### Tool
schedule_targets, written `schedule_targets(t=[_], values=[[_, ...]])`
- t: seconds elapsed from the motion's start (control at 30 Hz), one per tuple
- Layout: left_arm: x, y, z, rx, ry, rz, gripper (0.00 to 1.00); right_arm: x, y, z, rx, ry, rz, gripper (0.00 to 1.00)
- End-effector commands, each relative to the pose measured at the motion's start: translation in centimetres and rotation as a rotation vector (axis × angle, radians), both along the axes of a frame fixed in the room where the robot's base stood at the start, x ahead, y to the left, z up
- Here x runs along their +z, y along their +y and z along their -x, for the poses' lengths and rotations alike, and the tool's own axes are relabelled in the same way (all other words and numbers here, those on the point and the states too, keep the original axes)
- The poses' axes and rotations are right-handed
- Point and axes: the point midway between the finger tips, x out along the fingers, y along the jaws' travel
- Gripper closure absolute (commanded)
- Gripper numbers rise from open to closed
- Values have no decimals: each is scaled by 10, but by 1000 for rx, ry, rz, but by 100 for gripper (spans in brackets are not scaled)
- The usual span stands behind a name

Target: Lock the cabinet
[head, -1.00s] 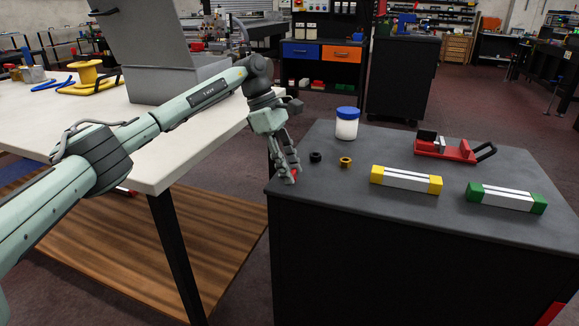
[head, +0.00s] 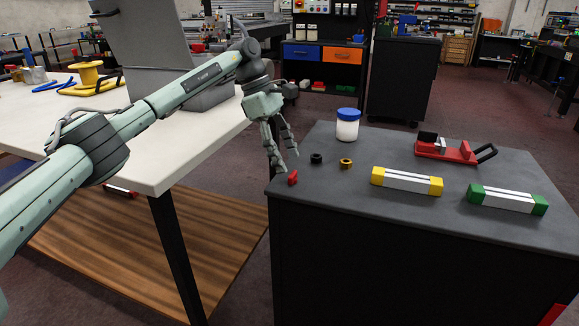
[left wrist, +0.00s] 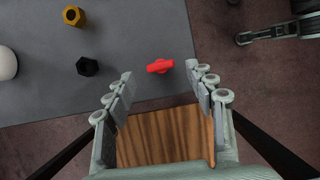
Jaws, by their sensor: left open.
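The black cabinet (head: 400,255) with a dark grey top stands at the right in the head view. A small red knob-like piece (head: 293,177) is at the near left corner of its top. It also shows in the left wrist view (left wrist: 159,66), near the edge of the grey top. My left gripper (head: 284,160) is open and empty, just above and slightly left of the red piece. In the left wrist view its fingers (left wrist: 159,74) stand apart, with the red piece seen between their tips. My right gripper is not in view.
On the cabinet top are a black nut (head: 316,158), a brass nut (head: 346,162), a blue-lidded jar (head: 347,126), a red vise (head: 445,153), a yellow-ended block (head: 406,181) and a green-ended block (head: 507,199). A white table (head: 160,160) stands at the left, across a gap.

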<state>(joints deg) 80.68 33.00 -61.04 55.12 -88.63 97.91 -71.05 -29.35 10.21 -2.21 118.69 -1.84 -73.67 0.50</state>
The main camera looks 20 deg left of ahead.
Motion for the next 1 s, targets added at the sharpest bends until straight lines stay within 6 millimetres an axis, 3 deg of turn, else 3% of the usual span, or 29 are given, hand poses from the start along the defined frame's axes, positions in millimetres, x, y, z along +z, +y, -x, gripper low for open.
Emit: schedule_targets(t=[0.2, 0.4, 1.0], values=[[46, 19, -2, 1, -3, 0, 45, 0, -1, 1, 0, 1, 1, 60], [71, 29, -2, 2, -1, 0, 45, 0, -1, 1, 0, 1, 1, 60], [77, 32, -2, -1, 0, 0, 45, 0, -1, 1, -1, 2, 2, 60]])
